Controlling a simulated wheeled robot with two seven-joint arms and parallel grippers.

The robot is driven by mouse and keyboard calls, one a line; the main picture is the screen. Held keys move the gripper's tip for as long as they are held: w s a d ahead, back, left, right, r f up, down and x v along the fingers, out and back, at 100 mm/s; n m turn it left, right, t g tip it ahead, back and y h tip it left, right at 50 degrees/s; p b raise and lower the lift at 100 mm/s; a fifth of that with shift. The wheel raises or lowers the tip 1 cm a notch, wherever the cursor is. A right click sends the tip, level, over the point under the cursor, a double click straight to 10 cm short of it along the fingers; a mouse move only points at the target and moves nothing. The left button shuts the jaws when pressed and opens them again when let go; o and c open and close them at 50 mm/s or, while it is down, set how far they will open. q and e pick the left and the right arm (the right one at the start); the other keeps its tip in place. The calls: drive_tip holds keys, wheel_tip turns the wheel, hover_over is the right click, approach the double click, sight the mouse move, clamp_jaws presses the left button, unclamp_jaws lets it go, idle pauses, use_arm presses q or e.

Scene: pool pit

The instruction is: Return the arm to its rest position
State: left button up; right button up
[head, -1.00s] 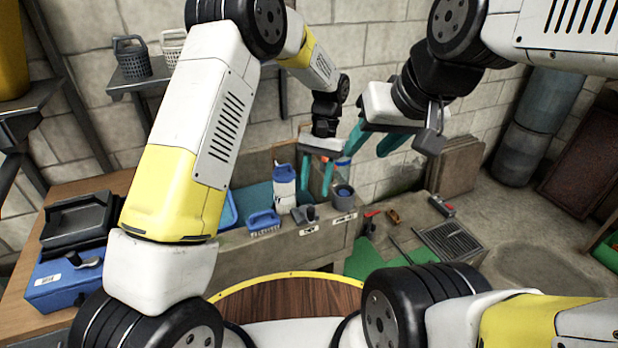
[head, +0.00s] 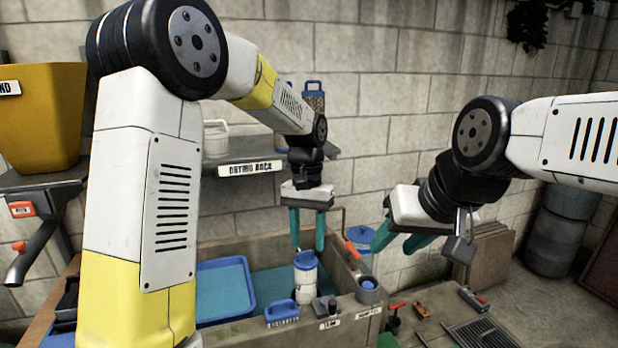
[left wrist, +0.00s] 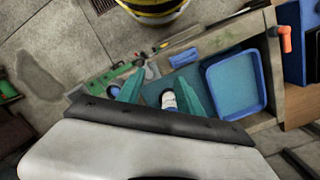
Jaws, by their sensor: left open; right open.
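My left arm comes in from the left in the head view. Its gripper (head: 308,240) has two teal fingers pointing down, apart and with nothing between them. It hangs in front of the wall, above a white bottle with a blue cap (head: 305,285). In the left wrist view, the fingers (left wrist: 168,98) are spread, and the bottle (left wrist: 169,101) shows between them, farther below. My right gripper (head: 400,245) is at the right of the head view, its teal fingers apart and empty, pointing down and left.
A blue tray (head: 222,290) and a blue brush (head: 282,312) are at the bench. A shelf labelled DRYING RACK (head: 250,169) is close behind my left forearm. A yellow bin (head: 40,115) stands at the left. A grate (head: 485,335) lies on the right.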

use_arm(q)
drive_tip(key=s+a+r+n+t+h, duration=0.1)
drive_tip(key=s+a+r+t, duration=0.2)
drive_tip(key=s+a+r, duration=0.2)
drive_tip(key=s+a+r+n+t+h, duration=0.1)
drive_tip(key=s+a+r+t, duration=0.3)
drive_tip(key=s+a, duration=0.5)
drive_tip(key=s+r+n, duration=0.1)
drive_tip(key=s, duration=0.2)
drive_tip(key=shift+s+r+n+t, duration=0.15)
drive_tip(key=shift+r+n+t, duration=0.15)
